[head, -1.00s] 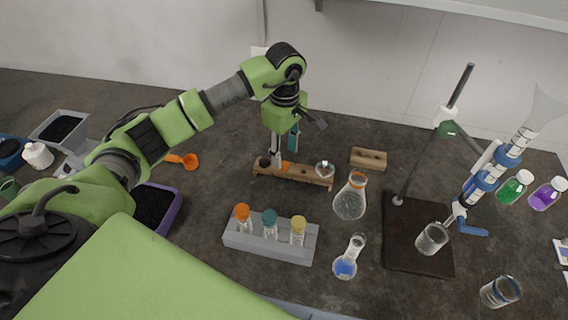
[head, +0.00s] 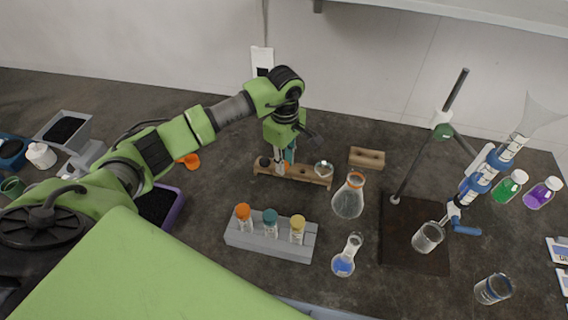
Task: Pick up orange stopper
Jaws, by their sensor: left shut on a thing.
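My left gripper (head: 281,168) points down over the wooden stopper rack (head: 305,174), left of its middle. Its fingers are close together, shut on the orange stopper, which they hide almost wholly from this view. I cannot tell whether the stopper is still seated in the rack. A dark stopper (head: 264,162) sits at the rack's left end, and a clear glass stopper (head: 323,169) sits towards its right end. My right gripper is not in view.
An empty wooden block (head: 367,158) lies right of the rack. A grey tube rack (head: 270,243) with orange, teal and yellow caps stands in front. A conical flask (head: 349,199), a blue-filled flask (head: 343,264) and a burette stand (head: 415,245) stand to the right.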

